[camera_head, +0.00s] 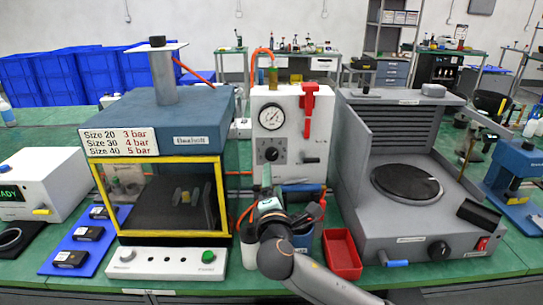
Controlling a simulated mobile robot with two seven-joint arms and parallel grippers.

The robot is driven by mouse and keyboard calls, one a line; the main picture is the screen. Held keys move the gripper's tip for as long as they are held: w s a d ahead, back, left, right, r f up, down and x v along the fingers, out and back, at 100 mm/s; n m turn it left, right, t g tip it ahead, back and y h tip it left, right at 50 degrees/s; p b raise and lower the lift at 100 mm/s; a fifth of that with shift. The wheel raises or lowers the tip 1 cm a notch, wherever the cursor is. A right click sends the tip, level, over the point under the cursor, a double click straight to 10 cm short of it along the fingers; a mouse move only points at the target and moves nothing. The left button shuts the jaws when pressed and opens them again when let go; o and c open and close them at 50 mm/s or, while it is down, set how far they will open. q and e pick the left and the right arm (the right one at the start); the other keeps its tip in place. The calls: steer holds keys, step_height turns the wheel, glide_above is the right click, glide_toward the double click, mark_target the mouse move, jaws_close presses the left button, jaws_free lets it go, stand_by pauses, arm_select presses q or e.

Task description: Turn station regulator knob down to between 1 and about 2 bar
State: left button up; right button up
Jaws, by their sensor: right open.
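The station is a white box (297,98) at the middle of the bench. A round white pressure gauge (272,117) sits on its upper front; its needle is too small to read. Below the gauge is a black knob (271,154) on a dark square plate, which I take as the regulator knob. It shows uncovered. My right gripper (269,187) is in front of the box, a little below the knob in the picture. It is open, seen mostly from behind, and nothing shows between its fingers. I cannot tell its distance from the panel. My left gripper is not in view.
A red lever (308,100) and a small black handle (311,160) are on the box's right side. A yellow-framed press enclosure (160,160) stands left, a grey machine (410,170) right. A red tray (342,254) lies right of my arm. An orange hose (254,60) rises above the box.

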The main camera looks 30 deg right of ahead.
mark_target(271, 156)
steer(key=x, duration=1.2)
steer(key=shift+s, duration=0.1)
jaws_close()
